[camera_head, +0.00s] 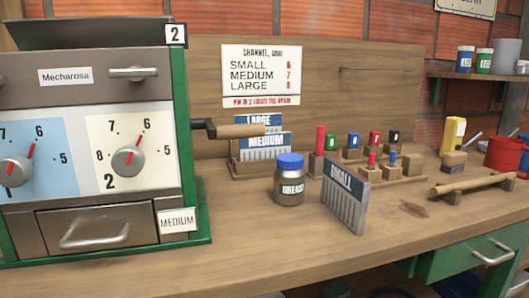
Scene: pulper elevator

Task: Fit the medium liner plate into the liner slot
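The medium liner plate (265,146), blue-topped with a ribbed grey lower part and the word MEDIUM, stands in a wooden rack (247,168) behind the grease jar. The large plate (259,120) stands just behind it, mostly hidden. The small plate (345,194) stands apart on the bench, nearer the front. The pulper (97,190) is at the left, with a MEDIUM card (177,221) at its lower right. I cannot make out a liner slot on it. My gripper is not in view.
A crank with a wooden handle (240,131) sticks out from the pulper toward the rack. A blue-lidded grease jar (289,182) stands before the rack. Several coloured-top pieces stand on blocks to the right, with a wooden bar (474,184). The bench's front middle is clear.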

